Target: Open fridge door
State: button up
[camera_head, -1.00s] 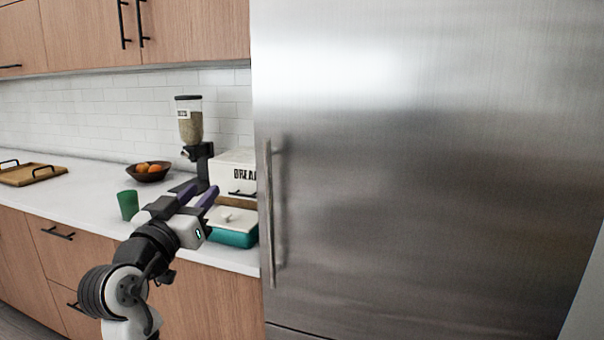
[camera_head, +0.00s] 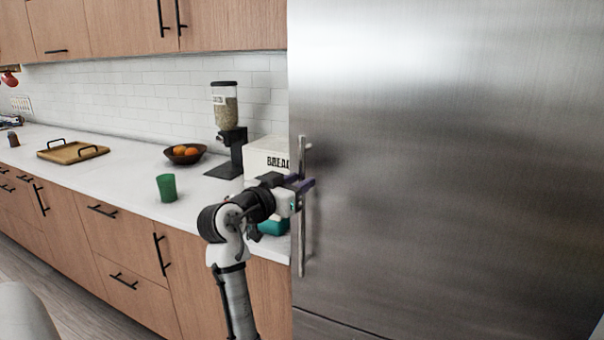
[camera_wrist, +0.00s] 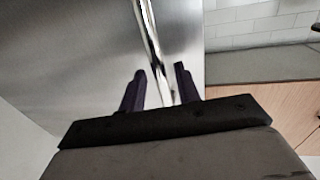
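The fridge door (camera_head: 440,170) is a large brushed-steel panel filling the right half of the head view, and it is shut. Its vertical bar handle (camera_head: 302,235) runs along the door's left edge. My gripper (camera_head: 304,182) is at the upper-middle part of the handle. In the wrist view, the handle (camera_wrist: 150,40) passes between the two dark purple fingers of my gripper (camera_wrist: 158,90). The fingers stand apart, with a gap visible on each side of the bar. Contact with the handle does not show.
On the counter (camera_head: 120,180) left of the fridge stand a green cup (camera_head: 167,187), a fruit bowl (camera_head: 185,154), a grain dispenser (camera_head: 226,125), a bread box (camera_head: 266,157) and a wooden tray (camera_head: 72,151). A teal dish (camera_head: 273,228) is partly hidden behind my arm. Drawers lie below.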

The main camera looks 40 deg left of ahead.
jog(key=shift+w, duration=0.95)
grip_shut()
